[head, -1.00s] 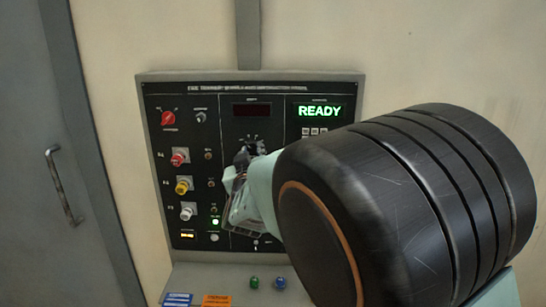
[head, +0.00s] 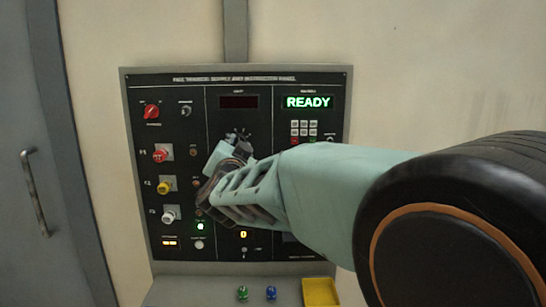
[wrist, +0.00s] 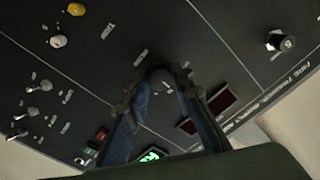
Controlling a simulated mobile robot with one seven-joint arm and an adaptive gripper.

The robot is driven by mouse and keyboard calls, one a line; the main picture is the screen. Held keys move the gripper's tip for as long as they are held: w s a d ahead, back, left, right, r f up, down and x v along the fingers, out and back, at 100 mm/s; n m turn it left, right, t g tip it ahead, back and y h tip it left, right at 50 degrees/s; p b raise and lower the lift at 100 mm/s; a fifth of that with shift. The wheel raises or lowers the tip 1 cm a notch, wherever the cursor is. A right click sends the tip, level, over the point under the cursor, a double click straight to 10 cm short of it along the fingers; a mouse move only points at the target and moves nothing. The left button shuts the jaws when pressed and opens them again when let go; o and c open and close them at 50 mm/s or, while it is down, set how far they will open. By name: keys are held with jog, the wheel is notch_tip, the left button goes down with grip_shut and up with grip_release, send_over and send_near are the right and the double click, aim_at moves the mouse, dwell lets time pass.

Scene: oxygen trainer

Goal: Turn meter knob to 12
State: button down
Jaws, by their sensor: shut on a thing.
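The meter knob (wrist: 160,74) is in the panel's middle section and is mostly hidden by my fingers. In the wrist view it shows as a dark shape between the fingertips. In the head view pale dial marks show around the fingertips, too small to read. My gripper (head: 236,145) reaches in from the right and is shut on the knob. In the wrist view my gripper (wrist: 163,85) has its two fingers converging on it. The red meter display (head: 239,102) above is dark, with no readable number.
A green READY display (head: 308,102) and a keypad (head: 303,129) are at upper right. Red (head: 160,155), yellow (head: 164,187) and white (head: 169,215) knobs line the left. A yellow tray (head: 320,292) sits on the shelf below. My forearm covers the panel's lower right.

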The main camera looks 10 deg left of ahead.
jog(key=shift+m+b, duration=1.2)
jog(key=shift+m, duration=0.8)
jog(key=c, duration=1.7)
grip_release()
jog(key=shift+o, duration=0.2)
jog(key=v, duration=0.7)
jog(key=shift+s, duration=0.3)
jog(key=shift+r, duration=0.1)
